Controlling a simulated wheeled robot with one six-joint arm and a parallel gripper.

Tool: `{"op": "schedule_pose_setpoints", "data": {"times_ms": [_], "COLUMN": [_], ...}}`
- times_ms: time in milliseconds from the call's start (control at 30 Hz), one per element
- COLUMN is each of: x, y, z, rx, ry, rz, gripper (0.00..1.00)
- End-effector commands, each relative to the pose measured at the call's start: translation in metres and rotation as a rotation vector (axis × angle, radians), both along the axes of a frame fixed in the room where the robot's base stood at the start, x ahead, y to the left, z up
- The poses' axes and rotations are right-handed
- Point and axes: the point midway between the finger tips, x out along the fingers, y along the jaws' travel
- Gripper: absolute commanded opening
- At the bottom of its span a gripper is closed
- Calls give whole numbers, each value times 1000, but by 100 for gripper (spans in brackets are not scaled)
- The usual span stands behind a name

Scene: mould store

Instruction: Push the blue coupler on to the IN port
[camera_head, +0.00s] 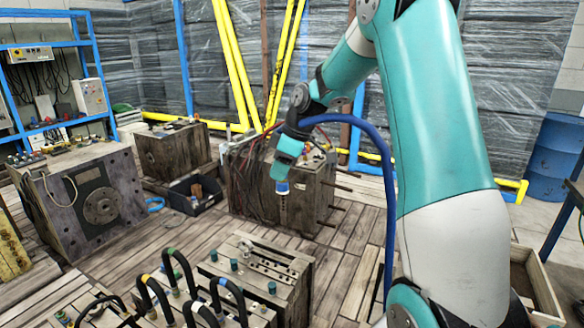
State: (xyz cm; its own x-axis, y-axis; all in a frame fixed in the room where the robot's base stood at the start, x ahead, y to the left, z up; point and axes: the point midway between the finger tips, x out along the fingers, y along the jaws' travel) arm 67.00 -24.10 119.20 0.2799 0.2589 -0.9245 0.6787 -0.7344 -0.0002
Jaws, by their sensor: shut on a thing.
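My gripper (283,203) hangs pointing down at the end of the teal arm, in the middle of the head view. It is small here and its fingers are hard to make out. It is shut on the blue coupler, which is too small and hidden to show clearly. A thick blue hose (388,165) arches from behind my wrist to the right and drops behind the arm. Behind the gripper stands a dark mould block (322,192) with rods and red and dark leads. I cannot read any IN marking, nor tell whether the coupler touches a port.
A mould (298,285) with teal fittings and several looped black hoses (178,262) stands in front. A large mould (60,212) with a round flange stands left, another (173,155) behind it. A dark bin (194,193) lies between. Plank floor shows among them.

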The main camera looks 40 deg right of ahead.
Motion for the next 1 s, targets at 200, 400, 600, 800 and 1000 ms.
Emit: {"op": "schedule_pose_setpoints", "data": {"times_ms": [200,400,600,800,1000], "x": [25,48,70,92,91], "y": [7,13,19,25,24], "z": [2,3,3,2,-29], "rx": [0,-1,-1,0,-1], "ry": [0,-1,-1,0,-1], "rz": [2,2,3,2,0], "gripper": [0,0,0,0,0]}}
